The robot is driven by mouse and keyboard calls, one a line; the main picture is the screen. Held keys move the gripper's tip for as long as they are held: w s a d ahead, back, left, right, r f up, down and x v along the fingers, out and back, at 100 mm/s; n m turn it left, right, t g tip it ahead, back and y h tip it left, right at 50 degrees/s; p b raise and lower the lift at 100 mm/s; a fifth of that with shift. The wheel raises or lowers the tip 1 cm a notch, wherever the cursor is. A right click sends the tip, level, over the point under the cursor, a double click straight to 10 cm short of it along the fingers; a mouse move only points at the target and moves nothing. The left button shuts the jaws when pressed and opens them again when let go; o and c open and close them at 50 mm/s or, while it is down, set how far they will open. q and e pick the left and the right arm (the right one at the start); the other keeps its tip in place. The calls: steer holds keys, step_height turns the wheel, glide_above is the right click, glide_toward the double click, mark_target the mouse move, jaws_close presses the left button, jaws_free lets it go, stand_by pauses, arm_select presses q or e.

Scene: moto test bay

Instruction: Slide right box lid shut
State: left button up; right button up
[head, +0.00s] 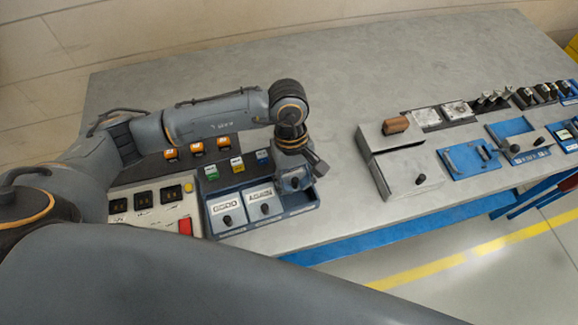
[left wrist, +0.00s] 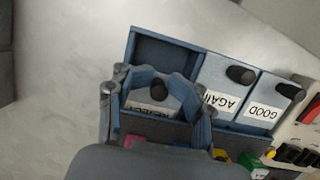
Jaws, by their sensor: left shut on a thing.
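A blue box unit (head: 262,218) with three compartments stands at the table's front edge. Its right compartment has a lid marked REJECT (left wrist: 150,107) with a dark round knob (left wrist: 158,91). That lid sits farther back than its neighbours, and the compartment's front part (left wrist: 165,55) is open and looks empty. The AGAIN lid (head: 263,202) and the GOOD lid (head: 226,212) cover their compartments. My left gripper (head: 294,180) is over the right compartment, its fingers around the knob and shut on it; it also shows in the left wrist view (left wrist: 158,82). My right gripper is out of view.
Behind the boxes are coloured blocks (head: 237,166) and orange-topped pieces (head: 197,149). A control panel (head: 150,209) with a red switch stands to the left. A grey fixture (head: 405,172) and blue trays (head: 466,160) lie to the right. Table between is clear.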

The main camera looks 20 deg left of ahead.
mark_target(302, 207)
arm_select(q)
steer(key=shift+s+d+f+b, duration=0.1)
steer(key=shift+s+d+b, duration=0.1)
steer(key=shift+s+d, duration=0.5)
steer(key=shift+s+d+f+b, duration=0.1)
steer(key=shift+s+d+b, duration=0.1)
steer(key=shift+s+d, duration=0.5)
steer(key=shift+s+a+r, duration=0.1)
steer(key=shift+s+a, duration=0.05)
steer(key=shift+s, duration=0.1)
steer(key=shift+o, duration=1.1)
step_height(302, 207, up, 7)
steer(key=p, duration=0.2)
steer(key=shift+p, duration=0.3)
